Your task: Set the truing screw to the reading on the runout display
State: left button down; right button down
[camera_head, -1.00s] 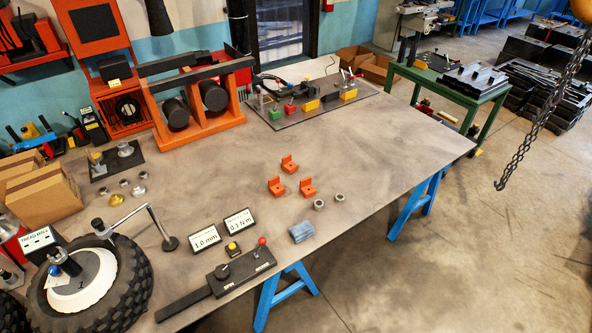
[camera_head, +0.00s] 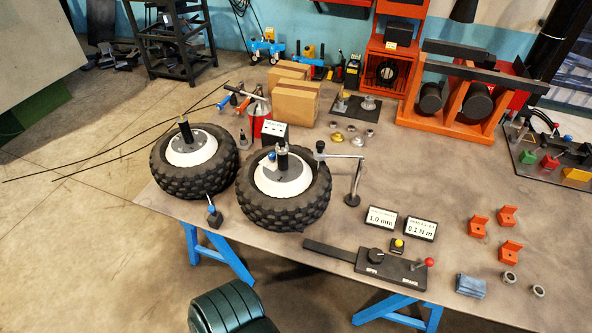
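A small dark display (camera_head: 381,219) reads what looks like 1.0 mm. Beside it, a second display (camera_head: 420,230) reads what looks like 0.1 N m. Two knobby black tyres stand on the table's left part: the left wheel (camera_head: 193,147) and the right wheel (camera_head: 288,183), each with a white hub and dark spindle. A blue knob (camera_head: 271,156) is at the right wheel's hub. A small blue-tipped dark piece (camera_head: 211,211) is at the table edge before the left wheel. I cannot tell which is the truing screw. Neither gripper is in view.
A dark control board (camera_head: 370,262) with a knob and red-tipped lever lies at the front edge. A jointed gauge arm (camera_head: 354,180) stands beside the right wheel. Orange brackets (camera_head: 478,227) and a blue cloth (camera_head: 470,286) are at right. A dark green ribbed object (camera_head: 232,308) is at the bottom.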

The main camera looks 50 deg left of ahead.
aim_at(272, 155)
jog(key=u, duration=1.95)
